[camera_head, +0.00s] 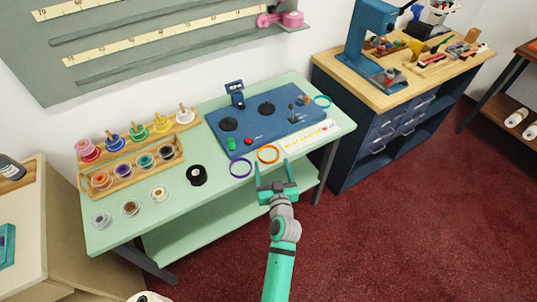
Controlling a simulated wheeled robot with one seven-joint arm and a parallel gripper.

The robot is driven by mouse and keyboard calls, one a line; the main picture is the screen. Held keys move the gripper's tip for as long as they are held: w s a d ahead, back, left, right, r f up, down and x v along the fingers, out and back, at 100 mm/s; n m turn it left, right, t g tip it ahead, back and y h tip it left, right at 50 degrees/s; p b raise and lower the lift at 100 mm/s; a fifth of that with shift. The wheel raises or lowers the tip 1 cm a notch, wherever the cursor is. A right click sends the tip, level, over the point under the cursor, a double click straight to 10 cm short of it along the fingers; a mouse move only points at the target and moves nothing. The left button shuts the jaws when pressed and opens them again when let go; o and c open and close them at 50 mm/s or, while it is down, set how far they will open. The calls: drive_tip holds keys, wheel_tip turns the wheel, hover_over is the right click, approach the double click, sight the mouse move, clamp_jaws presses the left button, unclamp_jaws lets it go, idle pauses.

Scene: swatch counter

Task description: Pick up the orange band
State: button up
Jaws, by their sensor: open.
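The orange band (268,147) is a thin ring lying flat on the pale green counter (215,188), near its front edge and just in front of the blue panel. My gripper (273,166) is open and empty, with its two teal fingers pointing toward the band. The fingertips show just below the band in the picture. I cannot tell how high the fingers are above the counter. The band is in full view and not between the fingers.
A purple ring (240,168) lies left of the orange band, and a teal ring (322,101) lies farther right. A white strip with coloured marks (311,136) is close on the right. The blue panel (267,116) with knobs stands behind. A black roll (196,175) is farther left.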

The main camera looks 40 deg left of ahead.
sight(270, 161)
drive_tip(key=shift+x, duration=2.4)
drive_tip(key=shift+a, duration=0.1)
drive_tip(key=c, duration=0.8)
drive_tip(key=shift+r, duration=0.25)
